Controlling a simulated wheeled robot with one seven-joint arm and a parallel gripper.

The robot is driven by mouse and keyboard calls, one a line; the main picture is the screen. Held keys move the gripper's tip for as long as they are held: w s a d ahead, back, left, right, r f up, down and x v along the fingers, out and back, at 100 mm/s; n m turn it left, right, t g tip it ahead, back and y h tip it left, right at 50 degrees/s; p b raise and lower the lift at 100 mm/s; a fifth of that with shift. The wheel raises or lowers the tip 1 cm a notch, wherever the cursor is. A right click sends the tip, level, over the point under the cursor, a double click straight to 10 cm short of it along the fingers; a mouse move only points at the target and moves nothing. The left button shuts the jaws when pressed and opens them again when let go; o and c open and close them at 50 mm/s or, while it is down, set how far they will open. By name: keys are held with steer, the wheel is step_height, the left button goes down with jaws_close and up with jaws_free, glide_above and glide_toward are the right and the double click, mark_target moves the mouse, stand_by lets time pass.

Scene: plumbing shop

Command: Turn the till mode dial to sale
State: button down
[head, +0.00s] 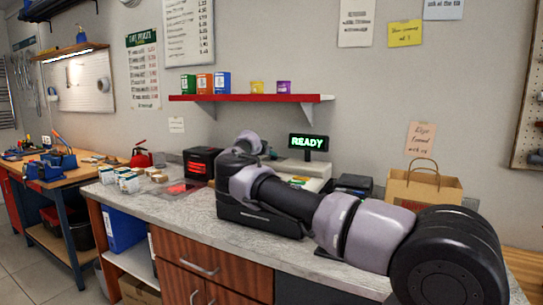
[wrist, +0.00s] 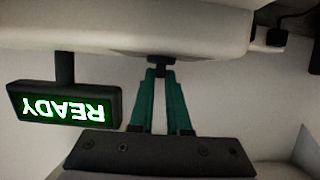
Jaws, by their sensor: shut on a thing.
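The cream till (head: 316,172) stands on the counter, partly hidden behind my arm. Its display (head: 309,142) shows READY in green. In the wrist view, which looks upside down, the till body (wrist: 130,22) fills the top and the same READY display (wrist: 63,106) is at the left. My gripper (wrist: 160,74) has its two teal fingers closed together on a small dark knob, the mode dial (wrist: 157,59), at the till's edge. The dial's markings and pointer are not visible. In the head view the fingers and dial are hidden behind my arm.
A black box with red lettering (head: 203,163) stands left of the till, with small boxes (head: 128,181) farther left. A dark device (head: 353,184) and a paper bag (head: 424,189) stand at the right. A red shelf (head: 250,98) hangs above.

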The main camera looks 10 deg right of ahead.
steer(key=c, duration=0.9)
jaws_free()
steer(key=shift+a+f, duration=0.15)
steer(key=shift+f, duration=0.15)
steer(key=shift+r, duration=0.15)
steer(key=v, duration=1)
steer(key=shift+s+r, duration=0.2)
steer(key=shift+s, duration=0.1)
